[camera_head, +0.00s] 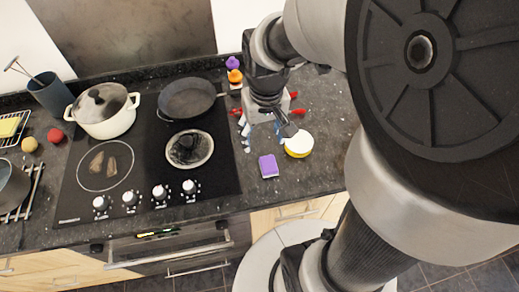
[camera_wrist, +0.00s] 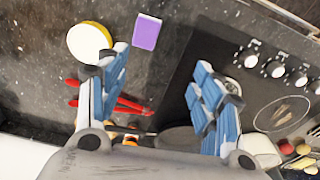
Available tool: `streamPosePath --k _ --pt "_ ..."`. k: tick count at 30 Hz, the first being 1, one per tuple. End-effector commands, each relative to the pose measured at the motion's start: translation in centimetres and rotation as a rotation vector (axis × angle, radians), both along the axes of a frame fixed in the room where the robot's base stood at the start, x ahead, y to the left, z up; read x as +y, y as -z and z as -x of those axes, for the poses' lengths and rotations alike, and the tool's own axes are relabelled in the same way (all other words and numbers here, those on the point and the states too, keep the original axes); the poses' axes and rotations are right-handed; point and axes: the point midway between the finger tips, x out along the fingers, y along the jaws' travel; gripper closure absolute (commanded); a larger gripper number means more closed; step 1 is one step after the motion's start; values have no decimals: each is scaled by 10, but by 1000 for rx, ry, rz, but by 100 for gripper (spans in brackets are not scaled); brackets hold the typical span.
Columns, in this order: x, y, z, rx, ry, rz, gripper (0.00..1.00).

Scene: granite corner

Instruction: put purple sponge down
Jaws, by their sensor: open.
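The purple sponge (camera_head: 268,166) lies flat on the dark granite counter (camera_head: 225,211), right of the hob and near the counter's front. It also shows in the wrist view (camera_wrist: 146,32), whole and clear of the fingers. My gripper (camera_head: 264,130) is above the counter, behind the sponge in the head view. In the wrist view my gripper (camera_wrist: 163,65) is open, with its blue-padded fingers wide apart and nothing between them. The sponge lies beyond the fingertips, nearer the left finger, and is not touched.
A round yellow and white thing (camera_head: 298,145) sits right of the sponge. Red-handled items (camera_wrist: 122,104) lie partly hidden under my gripper. The hob (camera_head: 150,185) holds a white pot (camera_head: 103,118) and a dark pan (camera_head: 185,99). Orange and purple items (camera_head: 235,77) stand behind. Counter to the right is clear.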

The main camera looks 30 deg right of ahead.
Motion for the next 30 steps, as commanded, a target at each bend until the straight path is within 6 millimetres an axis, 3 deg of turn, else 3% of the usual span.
streamPosePath --k 1,4,11,18,26,30 --pt "12 -21 10 -43 -27 9 39" --pt "31 -50 33 -109 -73 19 39" --pt "61 -88 87 -238 -162 29 39" --pt "71 -96 112 -294 -198 30 39" --pt "72 -96 113 -294 -200 29 39" --pt "71 -87 113 -294 -200 29 39"
